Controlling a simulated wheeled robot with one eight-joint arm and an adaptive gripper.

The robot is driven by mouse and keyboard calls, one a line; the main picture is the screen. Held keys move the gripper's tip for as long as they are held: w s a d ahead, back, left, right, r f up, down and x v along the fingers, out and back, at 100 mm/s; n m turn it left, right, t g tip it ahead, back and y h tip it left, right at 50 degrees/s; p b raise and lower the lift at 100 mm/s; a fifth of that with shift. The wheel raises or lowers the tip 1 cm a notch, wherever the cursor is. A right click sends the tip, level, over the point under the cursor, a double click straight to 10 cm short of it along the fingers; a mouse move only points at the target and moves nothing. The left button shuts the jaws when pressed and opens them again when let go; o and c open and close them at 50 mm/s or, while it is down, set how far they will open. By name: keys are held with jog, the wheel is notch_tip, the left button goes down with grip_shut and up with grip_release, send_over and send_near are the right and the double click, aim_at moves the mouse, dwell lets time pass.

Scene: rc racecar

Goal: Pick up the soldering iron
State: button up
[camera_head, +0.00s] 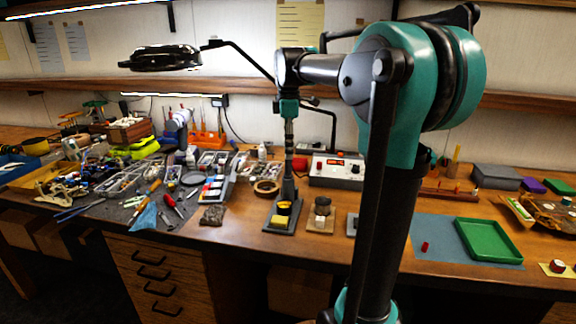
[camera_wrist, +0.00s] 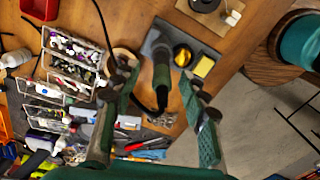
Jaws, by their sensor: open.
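The soldering iron (camera_wrist: 161,78) shows in the wrist view as a dark grey-green handle with a black end and a cable. It lies between my open fingers in the picture, with no clear contact. It rests at its stand (camera_wrist: 208,53), which carries a round brass-coloured cup and a yellow sponge. In the head view the stand (camera_head: 268,229) is at the bench's front middle, and the upright iron and its holder (camera_head: 289,160) rise from it. My gripper (camera_wrist: 158,82) is open and empty; in the head view my gripper (camera_head: 288,112) is above the stand, its fingers hard to separate from the iron.
The white control station (camera_head: 322,177) stands behind and right of the stand. A tape roll (camera_head: 266,187) and clear parts boxes (camera_head: 218,160) are left. A magnifier lamp (camera_head: 165,58) hangs at upper left. A green tray (camera_head: 488,240) lies right. The bench front edge is close to the stand.

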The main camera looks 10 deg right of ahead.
aim_at(288, 175)
jog(key=shift+s+a+f, duration=0.1)
jog(key=shift+a+f, duration=0.05)
jog(key=shift+f, duration=2.9)
grip_shut()
